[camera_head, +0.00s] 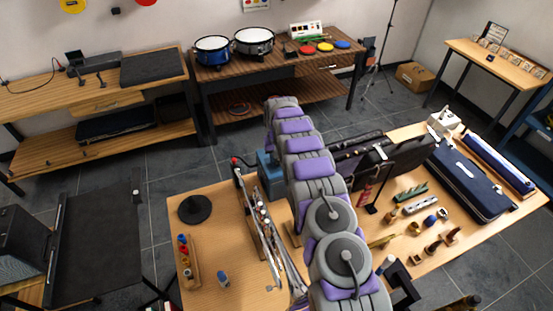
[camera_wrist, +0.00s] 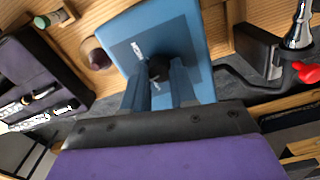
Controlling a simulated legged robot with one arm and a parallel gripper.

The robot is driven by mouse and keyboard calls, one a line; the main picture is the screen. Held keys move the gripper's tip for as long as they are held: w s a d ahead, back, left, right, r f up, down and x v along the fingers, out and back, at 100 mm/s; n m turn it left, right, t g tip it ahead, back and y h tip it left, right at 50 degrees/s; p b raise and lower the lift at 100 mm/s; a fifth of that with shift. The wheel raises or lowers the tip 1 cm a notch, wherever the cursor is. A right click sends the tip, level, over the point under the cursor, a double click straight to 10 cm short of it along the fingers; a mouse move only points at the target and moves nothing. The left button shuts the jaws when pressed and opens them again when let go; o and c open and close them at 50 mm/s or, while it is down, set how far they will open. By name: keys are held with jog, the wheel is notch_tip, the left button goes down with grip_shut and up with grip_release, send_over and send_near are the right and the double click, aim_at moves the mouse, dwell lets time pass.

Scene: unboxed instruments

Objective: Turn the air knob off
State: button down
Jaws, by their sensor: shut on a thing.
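A blue box (camera_wrist: 192,35) with a dark face plate fills the upper middle of the wrist view. A small black knob (camera_wrist: 159,69) stands out from its face. My gripper (camera_wrist: 160,80) has one finger on each side of the knob and is shut on it. The exact contact at the fingertips is dark and hard to make out. In the head view the blue box (camera_head: 269,168) stands on the wooden table, partly behind my arm. My gripper is hidden there by my arm. The knob cannot be seen in that view either.
On the same table lie long metal instruments (camera_head: 262,222) left of my arm. Black cases (camera_head: 395,155), a long blue case (camera_head: 466,180) and several small wooden and metal pieces lie right of it. A red part (camera_wrist: 307,72) shows near the box in the wrist view.

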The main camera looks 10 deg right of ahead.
aim_at(276, 160)
jog(key=shift+m, duration=0.8)
jog(key=c, duration=0.9)
grip_release()
notch_tip(276, 160, up, 17)
jog(key=shift+r, duration=0.15)
jog(key=shift+a, duration=0.1)
